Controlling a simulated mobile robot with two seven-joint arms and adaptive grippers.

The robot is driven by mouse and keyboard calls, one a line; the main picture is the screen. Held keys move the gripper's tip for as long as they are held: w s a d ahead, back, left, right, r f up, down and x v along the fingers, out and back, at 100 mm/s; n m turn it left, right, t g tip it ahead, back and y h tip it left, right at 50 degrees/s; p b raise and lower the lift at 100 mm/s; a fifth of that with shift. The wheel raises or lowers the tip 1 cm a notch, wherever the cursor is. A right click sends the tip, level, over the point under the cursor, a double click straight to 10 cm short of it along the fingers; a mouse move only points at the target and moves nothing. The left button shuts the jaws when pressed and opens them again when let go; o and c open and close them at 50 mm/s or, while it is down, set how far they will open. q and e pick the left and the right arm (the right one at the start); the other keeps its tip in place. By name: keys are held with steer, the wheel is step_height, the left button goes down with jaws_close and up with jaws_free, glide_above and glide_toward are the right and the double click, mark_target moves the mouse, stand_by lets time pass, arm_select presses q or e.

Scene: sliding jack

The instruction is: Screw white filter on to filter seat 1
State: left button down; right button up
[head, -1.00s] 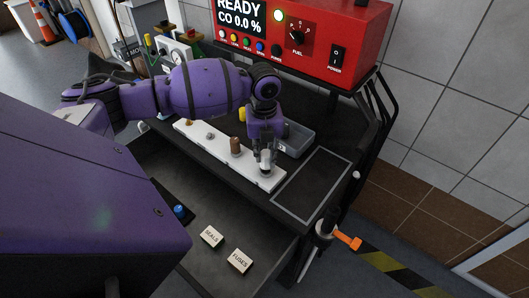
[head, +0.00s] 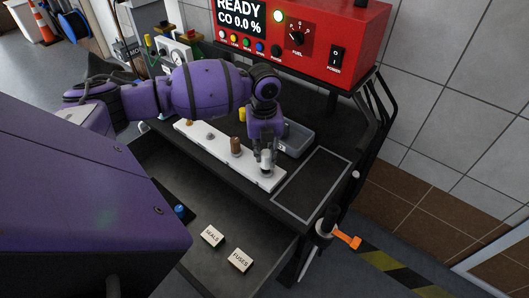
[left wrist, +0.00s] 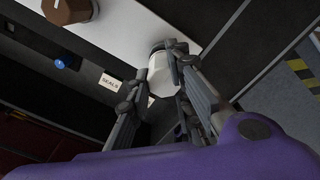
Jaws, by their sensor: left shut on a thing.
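The white filter (left wrist: 160,78) sits between the fingers of my left gripper (head: 266,160), which is shut on it. The gripper points down at the near right end of the long white filter block (head: 270,182). The filter is low at the block's surface; I cannot tell whether it touches a seat or how far it is turned. A brown filter (head: 235,147) stands upright on the block, left of the gripper; it also shows in the left wrist view (left wrist: 70,10). Seat markings are hidden or too small to read. My right gripper is out of view.
A grey tray (head: 297,140) lies behind the gripper. A red analyser (head: 310,40) stands at the back. The SEALS label (head: 212,236), FUSES label (head: 239,260) and blue knob (head: 180,211) are in front, lower down. A dark framed mat (head: 312,186) on the right is clear.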

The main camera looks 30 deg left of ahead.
arm_select(q)
steer(key=shift+f, duration=0.85)
stand_by(0.4)
steer(key=m, duration=0.6)
steer(key=shift+w+a, duration=0.1)
steer(key=shift+w, duration=0.05)
steer(key=m, duration=0.6)
steer(key=shift+w+f+m, duration=0.1)
steer(key=shift+w+m, duration=0.05)
steer(key=shift+m, duration=0.15)
steer(key=c, duration=1.5)
jaws_free()
